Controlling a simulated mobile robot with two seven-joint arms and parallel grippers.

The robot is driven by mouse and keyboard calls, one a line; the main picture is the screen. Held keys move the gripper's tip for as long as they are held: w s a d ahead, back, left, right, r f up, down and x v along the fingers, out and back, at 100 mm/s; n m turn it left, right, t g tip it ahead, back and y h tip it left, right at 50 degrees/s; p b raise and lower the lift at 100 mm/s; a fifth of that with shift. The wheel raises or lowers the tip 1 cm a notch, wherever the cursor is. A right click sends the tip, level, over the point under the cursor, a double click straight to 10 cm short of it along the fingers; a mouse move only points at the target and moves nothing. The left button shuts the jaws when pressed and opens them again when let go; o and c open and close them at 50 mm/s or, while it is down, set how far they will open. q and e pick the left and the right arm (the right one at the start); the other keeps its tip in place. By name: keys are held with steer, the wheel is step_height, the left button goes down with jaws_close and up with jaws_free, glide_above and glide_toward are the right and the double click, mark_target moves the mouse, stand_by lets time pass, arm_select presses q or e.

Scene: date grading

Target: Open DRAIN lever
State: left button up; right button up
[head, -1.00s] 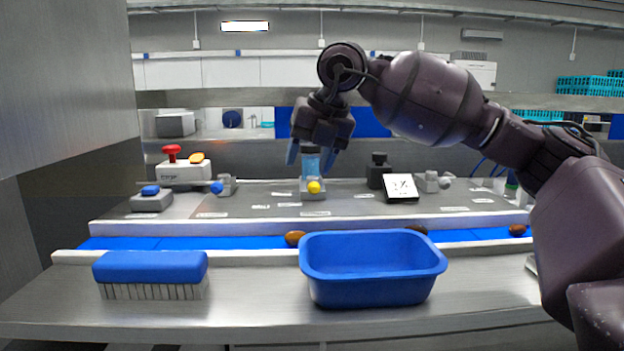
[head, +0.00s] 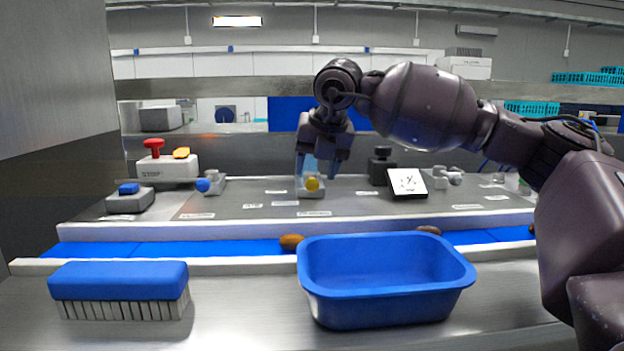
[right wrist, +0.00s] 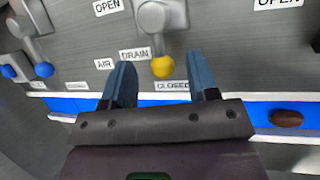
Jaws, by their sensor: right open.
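The DRAIN lever has a grey base and arm and a yellow ball knob (head: 312,184). In the right wrist view the yellow knob (right wrist: 163,67) points down beside the CLOSED label (right wrist: 172,86), with the DRAIN label (right wrist: 134,54) to its left. An OPEN label (right wrist: 107,6) is higher up on the left. My right gripper (head: 318,168) is open above and around the lever; in the right wrist view its blue fingers (right wrist: 160,66) stand either side of the knob, with gaps visible. Contact is not visible. My left gripper is not in view.
A blue-knobbed lever (head: 204,185) stands to the left, a grey-knobbed one (head: 455,178) to the right. A red-topped STOP box (head: 165,168), a white card (head: 407,182), a blue tub (head: 385,318) and a blue brush (head: 118,280) are around. Dates lie on the blue belt (head: 170,248).

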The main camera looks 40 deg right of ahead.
steer(key=shift+x, duration=1.4)
steer(key=c, duration=0.9)
